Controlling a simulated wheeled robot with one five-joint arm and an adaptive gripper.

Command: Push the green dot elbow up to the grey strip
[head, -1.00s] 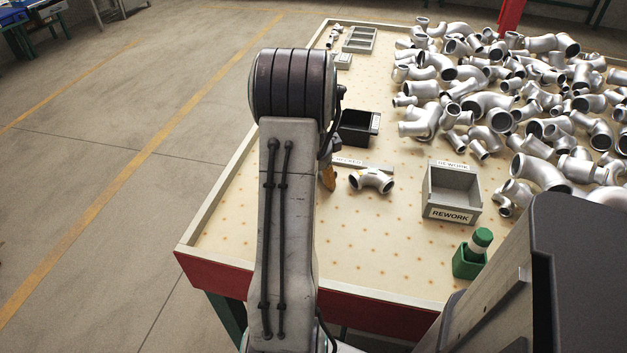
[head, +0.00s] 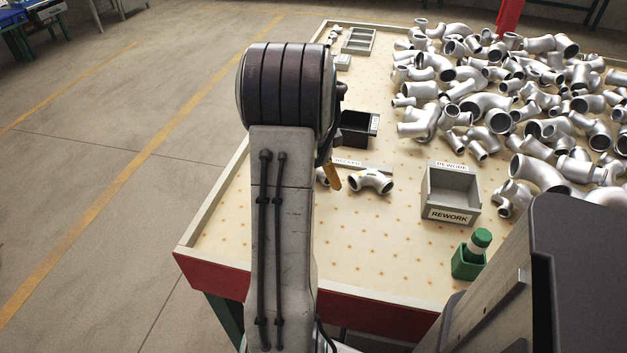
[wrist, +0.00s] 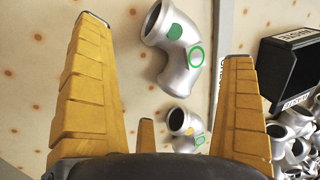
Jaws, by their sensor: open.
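The green dot elbow (wrist: 188,72) is a silver pipe bend with a filled green dot and a green ring, in the upper middle of the wrist view. In the head view, a silver piece (head: 323,177) beside my finger, mostly hidden by my arm, appears to be it. The grey strip (wrist: 223,40) runs to its right in the wrist view, with a narrow gap visible between them; it also shows in the head view (head: 378,168). My gripper (wrist: 165,40) is open, its yellow fingers spread left and right of the elbow in the picture; contact cannot be told.
A second elbow (wrist: 185,145), with an orange dot and green ring, lies near the strip; it also shows in the head view (head: 370,182). A black bin (head: 357,128) stands behind the strip. A grey REWORK box (head: 450,192), green holder (head: 467,263) and heaped fittings (head: 490,105) lie right.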

